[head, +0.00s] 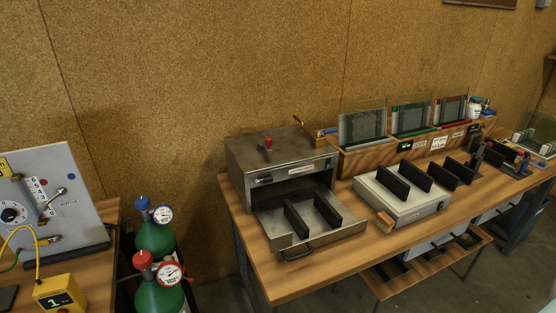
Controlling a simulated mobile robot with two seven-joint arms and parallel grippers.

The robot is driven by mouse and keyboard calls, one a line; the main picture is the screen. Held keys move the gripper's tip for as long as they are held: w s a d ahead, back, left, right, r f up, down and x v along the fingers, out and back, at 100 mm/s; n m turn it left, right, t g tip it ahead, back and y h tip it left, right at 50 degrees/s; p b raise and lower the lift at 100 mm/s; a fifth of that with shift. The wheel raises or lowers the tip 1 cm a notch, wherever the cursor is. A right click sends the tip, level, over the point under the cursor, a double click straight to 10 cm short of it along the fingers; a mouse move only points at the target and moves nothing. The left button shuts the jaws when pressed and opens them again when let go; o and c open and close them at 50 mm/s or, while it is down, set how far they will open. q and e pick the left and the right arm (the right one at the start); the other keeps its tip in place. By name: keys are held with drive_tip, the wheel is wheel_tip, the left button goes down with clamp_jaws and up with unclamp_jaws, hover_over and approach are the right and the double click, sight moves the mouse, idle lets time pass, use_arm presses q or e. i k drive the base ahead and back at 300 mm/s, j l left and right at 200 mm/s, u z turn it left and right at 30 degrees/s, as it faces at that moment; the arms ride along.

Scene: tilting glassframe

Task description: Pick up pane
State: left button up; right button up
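Three framed glass panes stand upright in a wooden rack (353,163) at the back of the workbench. One grey-edged pane (362,125) is at the left, a green-edged pane (411,119) is in the middle, and a red-edged pane (450,110) is at the right. Small dark label displays and white cards are on the rack's front. Neither of my grippers shows in the head view, so their relation to the panes cannot be seen.
A metal oven (245,158) with an open front tray (275,229) holding two black rails stands at the bench's left. A pale box (405,211) with black rails stands right of it. Green gas cylinders (156,240) and a control panel (70,190) are at left.

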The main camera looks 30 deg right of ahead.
sight(366, 120)
drive_tip(key=z, duration=1.35)
drive_tip(key=k, duration=0.05)
